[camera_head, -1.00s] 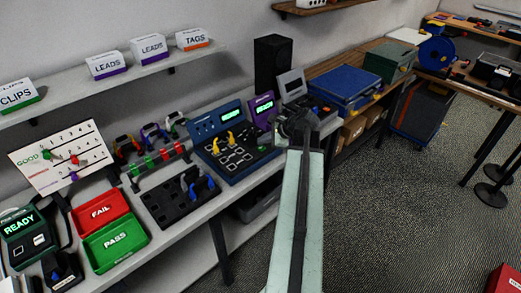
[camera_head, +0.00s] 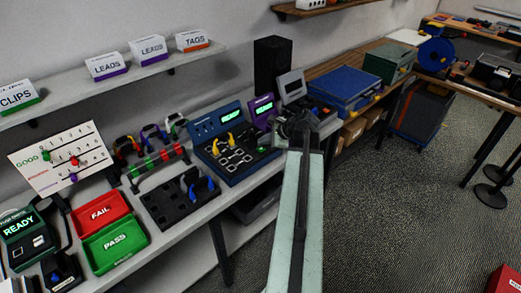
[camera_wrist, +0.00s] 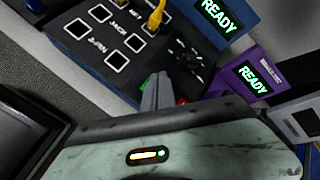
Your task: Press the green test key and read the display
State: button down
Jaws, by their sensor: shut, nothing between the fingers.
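My gripper (camera_wrist: 157,92) is shut and empty in the wrist view, its fingers close over the front of the testers. A small green patch (camera_wrist: 145,84), perhaps the green key, shows at the left edge of the fingers, partly hidden by them. A red patch (camera_wrist: 181,101) shows on their right. I cannot tell whether the fingertips touch anything. The blue tester's display (camera_wrist: 221,17) and the purple tester's display (camera_wrist: 254,78) both read READY. In the head view the blue tester (camera_head: 217,125) stands left of the purple tester (camera_head: 262,102).
A yellow plug (camera_wrist: 156,15) sits in the blue tester's socket panel. Left along the bench are a black block with blue-handled items (camera_head: 180,205), a red FAIL tray (camera_head: 100,212) and a green PASS tray (camera_head: 115,243). A blue case (camera_head: 345,88) lies to the right.

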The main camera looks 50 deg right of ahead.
aim_at(263, 149)
dwell(0.7)
jog(key=shift+f+b, duration=0.4)
jog(key=shift+f+b, duration=0.4)
dwell(0.3)
dwell(0.4)
jog(key=shift+r+p, duration=0.8)
notch_tip(263, 149, up, 5)
jog(key=p, duration=0.5)
jog(key=shift+r, duration=0.15)
